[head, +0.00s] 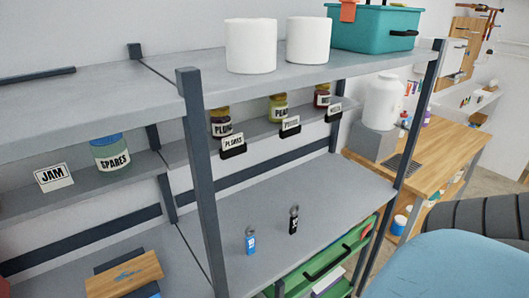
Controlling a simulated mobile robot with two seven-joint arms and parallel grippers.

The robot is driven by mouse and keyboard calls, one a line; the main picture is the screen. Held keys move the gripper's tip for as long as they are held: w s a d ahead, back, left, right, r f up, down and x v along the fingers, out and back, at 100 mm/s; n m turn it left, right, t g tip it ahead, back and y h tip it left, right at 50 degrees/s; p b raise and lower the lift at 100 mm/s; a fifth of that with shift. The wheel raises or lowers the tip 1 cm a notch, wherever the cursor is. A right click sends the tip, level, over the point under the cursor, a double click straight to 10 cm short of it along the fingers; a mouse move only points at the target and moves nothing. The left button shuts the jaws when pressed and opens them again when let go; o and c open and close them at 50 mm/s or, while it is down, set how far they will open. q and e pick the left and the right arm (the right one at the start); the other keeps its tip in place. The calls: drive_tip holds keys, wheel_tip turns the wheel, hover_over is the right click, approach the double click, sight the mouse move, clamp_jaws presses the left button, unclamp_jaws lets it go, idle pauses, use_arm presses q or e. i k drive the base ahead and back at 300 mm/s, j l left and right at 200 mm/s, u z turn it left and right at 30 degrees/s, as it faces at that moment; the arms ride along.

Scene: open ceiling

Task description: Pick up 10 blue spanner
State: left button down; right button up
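A small blue spanner (250,241) with a white label stands or lies on the grey middle shelf (330,200). Its label is too small to read surely. A similar black spanner (293,221) with a metal ring end is a little behind it and to the right. Neither of my grippers is in view.
Jars and label cards, such as the spares jar (110,154), stand on the narrow ledge above. A dark shelf post (203,185) rises left of the spanners. A green crate (325,262) is below. A wooden board (125,276) lies on the left shelf. The shelf around the spanners is clear.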

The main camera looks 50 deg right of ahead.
sight(250, 238)
drive_tip(key=z, duration=1.4)
drive_tip(key=u, duration=1.4)
drive_tip(key=k+l+u, duration=0.15)
drive_tip(key=l+u, duration=0.15)
drive_tip(key=k+l+u, duration=0.3)
drive_tip(key=l, duration=0.15)
drive_tip(key=k+l, duration=0.15)
drive_tip(key=l, duration=0.15)
drive_tip(key=k+l, duration=0.15)
drive_tip(key=l, duration=0.1)
